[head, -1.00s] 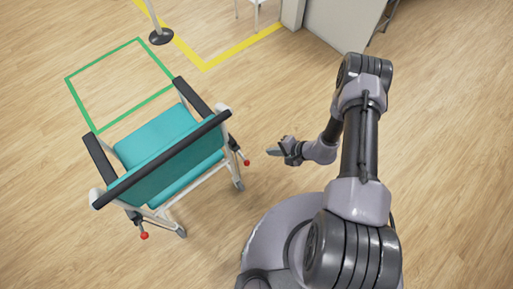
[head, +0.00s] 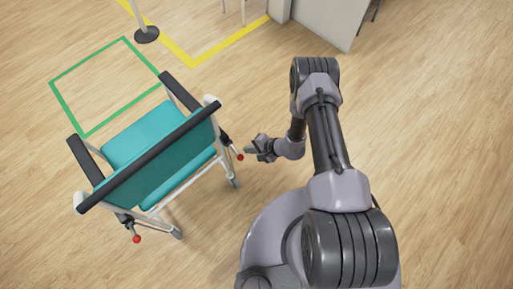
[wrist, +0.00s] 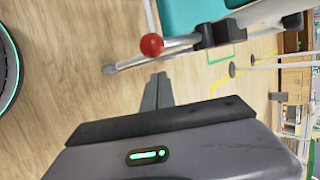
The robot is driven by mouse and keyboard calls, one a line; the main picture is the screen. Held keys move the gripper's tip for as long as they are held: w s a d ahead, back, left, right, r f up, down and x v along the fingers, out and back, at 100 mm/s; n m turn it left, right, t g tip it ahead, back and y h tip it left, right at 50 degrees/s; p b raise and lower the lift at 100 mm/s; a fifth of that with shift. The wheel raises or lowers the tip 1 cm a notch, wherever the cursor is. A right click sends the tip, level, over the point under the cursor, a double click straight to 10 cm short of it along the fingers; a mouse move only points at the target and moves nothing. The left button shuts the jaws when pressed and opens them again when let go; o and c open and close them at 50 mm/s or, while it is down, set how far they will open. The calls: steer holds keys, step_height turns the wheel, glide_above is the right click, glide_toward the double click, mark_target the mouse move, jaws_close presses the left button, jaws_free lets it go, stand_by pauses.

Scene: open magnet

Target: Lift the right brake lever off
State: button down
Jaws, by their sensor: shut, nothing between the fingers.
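A teal wheeled chair (head: 150,133) with white frame and black armrests stands left of my arm in the head view. Its right brake lever, a thin rod with a red ball knob (head: 240,157), sticks out on the chair's right side. My gripper (head: 247,150) is shut and empty, its tip close beside the red knob. In the wrist view the fingers (wrist: 158,92) point up the picture toward the red knob (wrist: 151,45), which looks a little beyond them. I cannot tell whether they touch. The left brake lever's red knob (head: 137,239) shows at the chair's lower left.
A green floor outline (head: 82,131) lies beyond the chair, and a yellow line (head: 193,67) runs behind it. A post with a dark base (head: 146,35) and a grey cabinet (head: 318,22) stand at the back. The wood floor right of my arm is clear.

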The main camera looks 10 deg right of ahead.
steer(key=shift+s+a+r, duration=0.3)
steer(key=shift+s+r, duration=0.05)
steer(key=shift+s, duration=0.15)
steer(key=shift+s+a+r, duration=0.25)
steer(key=shift+s+r, duration=0.1)
steer(key=shift+s, duration=0.1)
steer(key=shift+r, duration=0.25)
steer(key=shift+s+r+g+h+p, duration=0.1)
steer(key=shift+r+g+h+p, duration=0.2)
steer(key=shift+g+h+p, duration=0.2)
steer(key=shift+g+h, duration=0.4)
steer(key=shift+g, duration=0.2)
steer(key=r, duration=0.4)
steer(key=shift+w+a+r+p, duration=0.1)
steer(key=shift+w+p, duration=0.1)
steer(key=shift+p, duration=0.15)
stand_by(0.6)
